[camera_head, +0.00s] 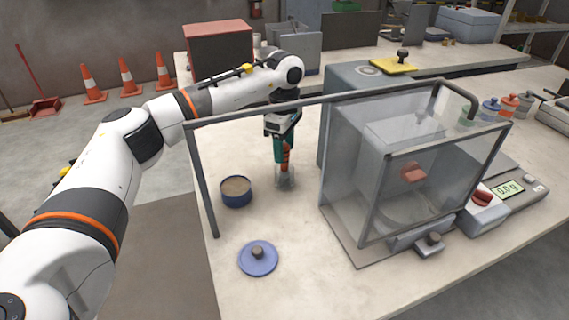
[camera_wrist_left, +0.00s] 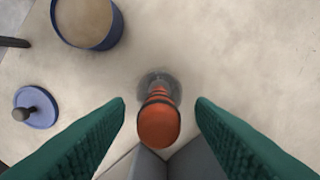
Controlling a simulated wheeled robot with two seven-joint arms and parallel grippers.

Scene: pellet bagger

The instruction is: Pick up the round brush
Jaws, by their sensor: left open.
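The round brush (camera_head: 286,172) stands upright on the bench, with an orange handle on top and a grey round base. In the left wrist view the brush (camera_wrist_left: 158,120) is seen from above, its orange handle end between the two green fingers. My left gripper (camera_head: 284,150) points down over the brush handle. In the left wrist view the left gripper (camera_wrist_left: 160,108) is open, with a gap on both sides of the handle. My right gripper is not in view.
A blue tub of pellets (camera_head: 236,192) and a blue lid with a dark knob (camera_head: 258,258) are left of the brush. A grey frame post (camera_head: 203,185) stands beside my arm. A clear-walled enclosure (camera_head: 362,175) and a scale (camera_head: 508,190) are to the right.

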